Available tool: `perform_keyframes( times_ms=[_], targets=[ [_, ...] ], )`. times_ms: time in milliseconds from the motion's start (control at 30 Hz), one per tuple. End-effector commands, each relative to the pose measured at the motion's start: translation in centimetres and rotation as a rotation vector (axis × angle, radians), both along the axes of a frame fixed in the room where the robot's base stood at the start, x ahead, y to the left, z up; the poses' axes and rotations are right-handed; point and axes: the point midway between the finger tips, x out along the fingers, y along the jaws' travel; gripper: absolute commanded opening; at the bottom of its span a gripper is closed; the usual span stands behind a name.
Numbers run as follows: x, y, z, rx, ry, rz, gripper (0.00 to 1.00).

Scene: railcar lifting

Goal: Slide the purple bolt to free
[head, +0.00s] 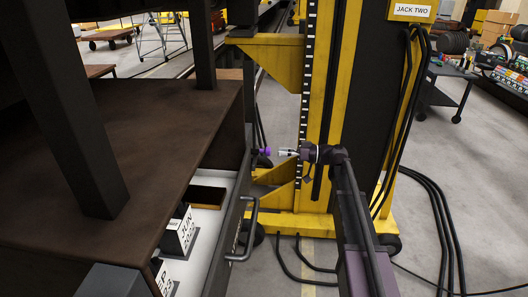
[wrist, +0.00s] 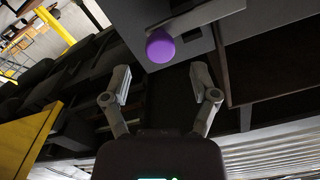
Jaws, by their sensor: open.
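The purple bolt (head: 265,151) shows as a small purple knob at the far end of the open drawer's front, under the brown bench top. In the wrist view its round purple end (wrist: 160,46) sticks out from a grey plate (wrist: 167,16) at the top middle. My gripper (head: 282,152) is just right of the knob in the head view. In the wrist view my gripper (wrist: 161,84) is open, its two fingers apart with nothing between them. The knob lies beyond the fingertips, between their lines. No markings for the bolt's positions can be read.
The open drawer (head: 217,222) holds dated blocks (head: 179,232) and a dark tray (head: 207,196); its handle (head: 246,228) juts toward the aisle. The yellow jack (head: 340,95), labelled JACK TWO, stands close behind my gripper. Black cables (head: 440,215) run over the floor at right.

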Motion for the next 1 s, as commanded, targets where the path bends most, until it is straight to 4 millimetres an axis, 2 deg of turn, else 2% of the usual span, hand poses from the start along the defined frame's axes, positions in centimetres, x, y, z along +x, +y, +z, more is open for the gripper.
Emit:
perform_keyframes(
  times_ms=[200,400,600,900,967,1000],
  targets=[
    [0.1,3.4,0.0,0.0,0.0,0.002,0.77],
    [0.2,5.4,0.0,-0.001,0.0,0.001,0.77],
    [0.2,6.3,0.0,0.0,0.0,0.0,0.77],
    [0.2,6.3,0.0,0.0,0.0,0.0,0.77],
    [0.2,6.3,0.0,0.0,0.0,0.0,0.59],
    [0.2,6.3,0.0,0.0,0.0,0.0,0.47]
  ],
)
